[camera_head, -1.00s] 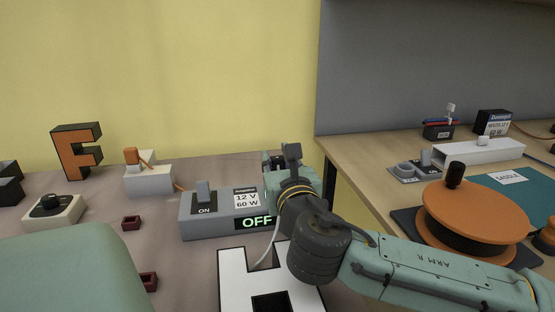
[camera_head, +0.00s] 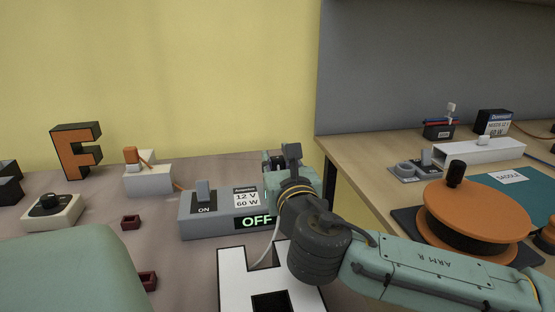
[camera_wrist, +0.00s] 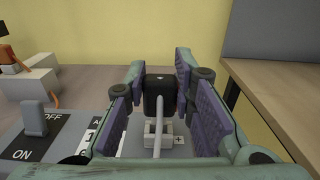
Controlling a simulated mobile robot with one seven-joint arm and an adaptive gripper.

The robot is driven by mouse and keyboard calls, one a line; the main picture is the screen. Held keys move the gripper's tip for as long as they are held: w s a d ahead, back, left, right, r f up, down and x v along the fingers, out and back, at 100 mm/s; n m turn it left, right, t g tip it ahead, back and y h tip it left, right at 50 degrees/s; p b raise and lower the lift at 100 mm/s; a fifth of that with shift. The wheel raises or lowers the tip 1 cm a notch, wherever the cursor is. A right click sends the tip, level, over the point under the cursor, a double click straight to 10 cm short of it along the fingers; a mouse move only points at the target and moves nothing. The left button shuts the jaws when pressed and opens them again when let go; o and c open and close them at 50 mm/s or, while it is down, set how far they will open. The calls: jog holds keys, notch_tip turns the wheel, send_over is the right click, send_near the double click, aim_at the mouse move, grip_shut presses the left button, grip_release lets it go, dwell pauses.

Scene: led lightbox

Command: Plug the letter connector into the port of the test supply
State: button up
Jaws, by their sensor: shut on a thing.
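The test supply (camera_head: 208,229) is a grey box with an ON/OFF switch, a 12 V 60 W label and a lit OFF display; its left part also shows in the wrist view (camera_wrist: 62,150). My gripper (camera_wrist: 165,92) is at the supply's right end, shut on the black letter connector (camera_wrist: 159,92) with its pale cable (camera_wrist: 157,135). A small light grey block (camera_wrist: 152,140) marked "+" shows below the connector. Whether the connector sits in the port is hidden. The white letter (camera_head: 236,283) lies in front of the supply, its cable rising to my gripper.
An orange F (camera_head: 76,152), a dial box (camera_head: 52,211) and a white block with an orange plug (camera_head: 149,180) stand at left. Small dark red holders (camera_head: 131,222) lie on the bench. A second table at right holds an orange turntable (camera_head: 478,212).

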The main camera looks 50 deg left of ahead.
jog(key=shift+f+b, duration=1)
jog(key=shift+f, duration=0.25)
jog(key=o, duration=1)
jog(key=shift+r, duration=0.1)
